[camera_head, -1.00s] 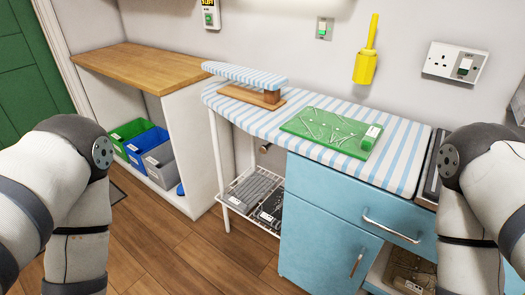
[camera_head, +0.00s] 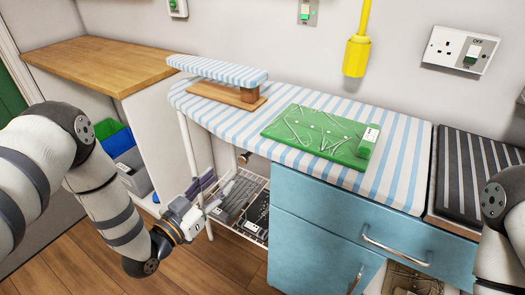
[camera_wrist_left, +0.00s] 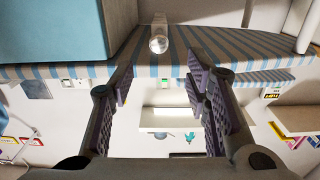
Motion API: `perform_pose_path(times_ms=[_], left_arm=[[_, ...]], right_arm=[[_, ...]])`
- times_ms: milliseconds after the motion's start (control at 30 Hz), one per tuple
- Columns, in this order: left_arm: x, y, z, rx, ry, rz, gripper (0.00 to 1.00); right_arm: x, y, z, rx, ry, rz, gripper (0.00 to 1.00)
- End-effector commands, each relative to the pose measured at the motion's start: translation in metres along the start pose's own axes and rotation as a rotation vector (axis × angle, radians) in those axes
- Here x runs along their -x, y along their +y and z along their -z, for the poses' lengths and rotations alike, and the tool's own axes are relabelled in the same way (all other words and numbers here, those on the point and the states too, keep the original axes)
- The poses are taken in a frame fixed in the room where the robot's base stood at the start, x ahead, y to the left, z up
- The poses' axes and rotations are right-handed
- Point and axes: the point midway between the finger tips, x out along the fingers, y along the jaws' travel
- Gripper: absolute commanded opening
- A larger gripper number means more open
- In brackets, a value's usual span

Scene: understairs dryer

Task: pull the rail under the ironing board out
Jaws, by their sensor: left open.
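The ironing board (camera_head: 300,130) has a blue-and-white striped cover and reaches left beyond the blue cabinet. The rail (camera_head: 244,158) shows as a small round end under the board, beside the cabinet's left side. In the left wrist view, its pale round end (camera_wrist_left: 159,44) hangs below the striped board, ahead of and roughly between my fingers. My left gripper (camera_head: 218,187) is open and empty, in front of and below the board, left of the rail and apart from it. It also shows in the left wrist view (camera_wrist_left: 160,78). My right gripper is out of view.
A wire shelf (camera_head: 250,232) with dark items stands below the board, behind my left gripper. A white board leg (camera_head: 187,150) is to its left. The blue cabinet (camera_head: 320,235) bounds the right side. A green mat (camera_head: 318,135) and small sleeve board (camera_head: 218,70) lie on top.

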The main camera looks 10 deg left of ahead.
Motion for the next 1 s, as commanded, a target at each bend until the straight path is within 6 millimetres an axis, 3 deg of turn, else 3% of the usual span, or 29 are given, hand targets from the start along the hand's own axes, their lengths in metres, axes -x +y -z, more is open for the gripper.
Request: perform_pose_path(times_ms=[433, 600, 833, 867, 1000], left_arm=[[-0.099, 0.001, -0.003, 0.002, -0.004, -0.001, 0.43], [-0.115, 0.001, -0.001, 0.003, -0.004, 0.0, 0.43], [-0.117, 0.001, 0.001, 0.003, -0.003, 0.0, 0.43], [-0.117, 0.001, 0.001, 0.003, -0.003, 0.0, 0.41], [-0.116, 0.001, 0.0, 0.003, -0.003, 0.0, 0.09]], right_arm=[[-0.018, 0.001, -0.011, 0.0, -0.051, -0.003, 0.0], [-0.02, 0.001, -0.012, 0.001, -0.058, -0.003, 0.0], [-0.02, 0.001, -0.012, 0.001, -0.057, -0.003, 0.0], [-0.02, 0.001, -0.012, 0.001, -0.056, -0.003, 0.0], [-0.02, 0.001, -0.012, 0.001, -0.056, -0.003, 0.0]])
